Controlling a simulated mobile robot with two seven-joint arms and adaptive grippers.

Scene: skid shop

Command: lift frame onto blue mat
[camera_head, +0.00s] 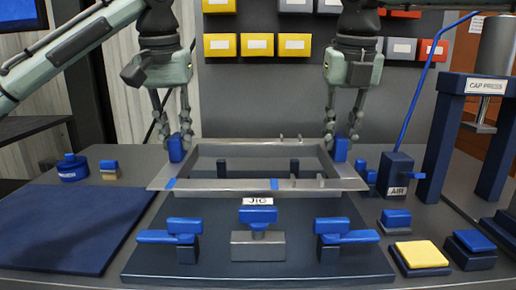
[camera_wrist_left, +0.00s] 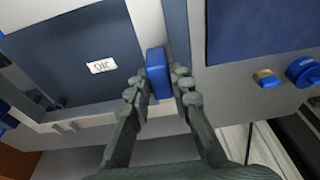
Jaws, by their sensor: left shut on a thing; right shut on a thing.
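A grey metal rectangular frame (camera_head: 225,184) with a blue grip at each side spans the middle of the head view, over the dark jig plate (camera_head: 210,272). My left gripper (camera_head: 174,140) is shut on the left blue grip (camera_head: 176,149); this grip also shows between the fingers in the left wrist view (camera_wrist_left: 158,72). My right gripper (camera_head: 343,140) is shut on the right blue grip (camera_head: 341,150). The frame looks roughly level; I cannot tell how far it is above the plate. The blue mat (camera_head: 70,225) lies flat and empty to the left.
An AIR unit (camera_head: 396,175) and cap press (camera_head: 492,85) are at the right. A blue round container (camera_head: 73,168) and small block (camera_head: 109,169) sit behind the mat.

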